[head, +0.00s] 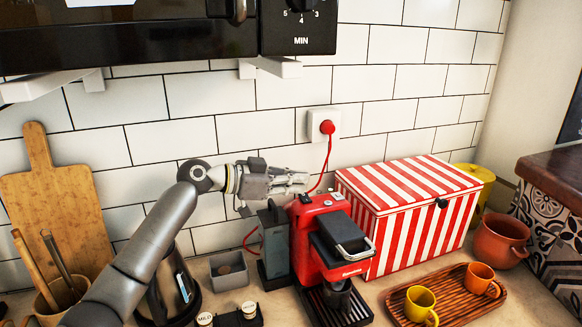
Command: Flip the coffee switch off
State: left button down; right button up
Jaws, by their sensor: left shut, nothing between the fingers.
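The red and black coffee machine (317,250) stands on the counter, with its plug (327,127) in the wall socket. Small switches (307,198) show on its top near the back; I cannot tell their positions. My left gripper (306,179) is shut and empty, reaching in from the left just above and behind the machine's top. Its fingertips are close to the switches, but I cannot tell whether they touch. A black cup (338,292) sits under the machine's spout. My right gripper is not in view.
A red-and-white striped box (405,225) stands close to the right of the machine. A wooden tray (455,312) holds a yellow cup (420,302) and an orange cup (481,279). A black microwave (130,40) hangs above. A kettle (170,290) and cutting board (55,205) stand left.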

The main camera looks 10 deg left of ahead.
pick_arm(q)
jog(key=shift+f, duration=0.35)
jog(key=shift+w+f+n+g+b, duration=0.15)
jog(key=shift+f+n+g+b, duration=0.15)
jog(key=shift+f+n+b, duration=0.15)
jog(key=shift+a, duration=0.1)
jog(key=v, duration=1.2)
jog(key=shift+a+f, duration=0.1)
